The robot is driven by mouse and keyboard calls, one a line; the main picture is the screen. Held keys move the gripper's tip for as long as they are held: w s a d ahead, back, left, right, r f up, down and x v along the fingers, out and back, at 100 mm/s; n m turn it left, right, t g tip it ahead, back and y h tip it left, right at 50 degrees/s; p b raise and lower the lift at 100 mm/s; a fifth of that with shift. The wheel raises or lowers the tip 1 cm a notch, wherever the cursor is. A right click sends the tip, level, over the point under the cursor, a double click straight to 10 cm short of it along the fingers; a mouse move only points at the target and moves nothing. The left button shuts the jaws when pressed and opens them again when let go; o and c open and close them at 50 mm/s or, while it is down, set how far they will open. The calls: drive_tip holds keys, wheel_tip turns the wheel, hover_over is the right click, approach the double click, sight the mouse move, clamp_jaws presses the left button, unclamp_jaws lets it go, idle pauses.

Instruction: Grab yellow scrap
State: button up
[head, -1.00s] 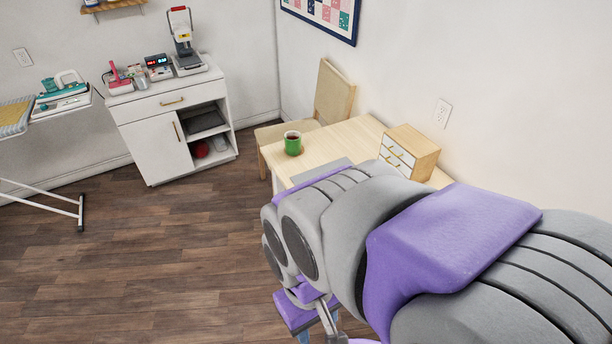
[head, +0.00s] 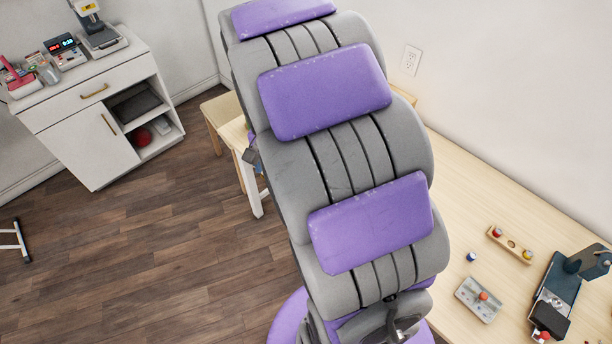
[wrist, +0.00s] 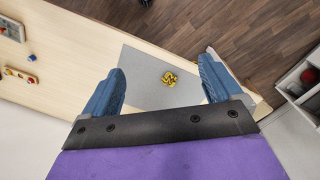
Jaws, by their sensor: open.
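The yellow scrap (wrist: 170,78) is a small crumpled yellow piece with dark marks. In the wrist view it lies on a flat grey mat (wrist: 145,62) on the wooden table. My gripper (wrist: 162,88) is open and empty, with its two blue fingers apart on either side of the scrap in the picture. The gripper appears to be above the mat, not touching the scrap. In the head view my arm hides the mat, the scrap and most of the gripper.
The wooden table (head: 455,180) holds a wooden spool holder (head: 510,245), a grey tray (head: 478,300) and a dark machine (head: 556,297) at the right. A white cabinet (head: 85,115) stands at the left. The wooden floor (head: 160,250) between is clear.

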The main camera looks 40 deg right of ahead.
drive_tip(key=w+d+f+m+t, duration=0.1)
drive_tip(key=w+d+f+m, duration=0.3)
drive_tip(key=w+d+f, duration=0.35)
drive_tip(key=w+d+f+m, duration=0.5)
drive_tip(key=d+f, duration=0.3)
drive_tip(key=d, duration=0.3)
wheel_tip(320, 180, down, 12)
drive_tip(key=b, duration=0.3)
drive_tip(key=shift+s, duration=0.15)
drive_tip(key=shift+f+b, duration=1.1)
drive_tip(key=shift+f, duration=1.6)
drive_tip(key=c, duration=1.2)
drive_tip(key=shift+o, duration=0.2)
